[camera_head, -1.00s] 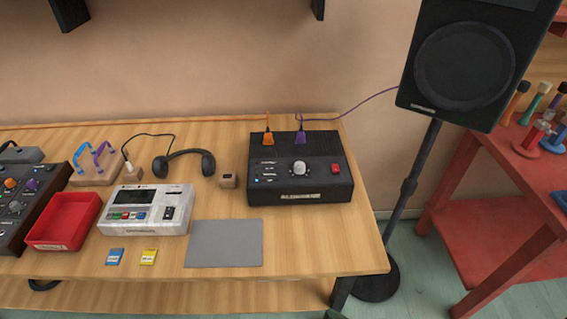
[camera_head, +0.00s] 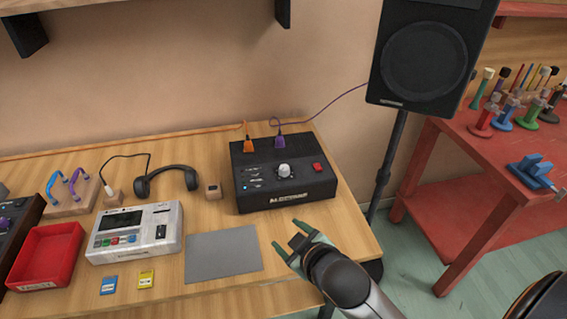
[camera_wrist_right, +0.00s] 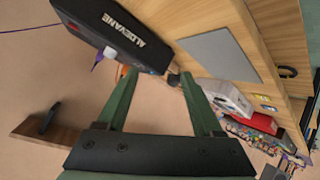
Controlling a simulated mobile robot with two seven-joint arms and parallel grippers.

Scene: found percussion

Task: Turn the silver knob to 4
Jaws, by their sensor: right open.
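The silver knob (camera_head: 284,170) sits on top of a black box (camera_head: 286,200) at the back right of the wooden table. A red button (camera_head: 317,167) is to its right. The marks around the knob are too small to read. My right gripper (camera_head: 284,239) is open and empty, in front of the black box and apart from it. In the right wrist view, the green fingers (camera_wrist_right: 160,88) are spread, with the black box (camera_wrist_right: 112,32) beyond them at the upper left. My left gripper is not in view.
An orange plug (camera_head: 248,146) and a purple plug (camera_head: 280,142) stand at the box's back edge. A grey mat (camera_head: 222,252), a white cassette device (camera_head: 136,233) and headphones (camera_head: 166,178) lie to the left. A speaker (camera_head: 425,58) on a stand is at the right.

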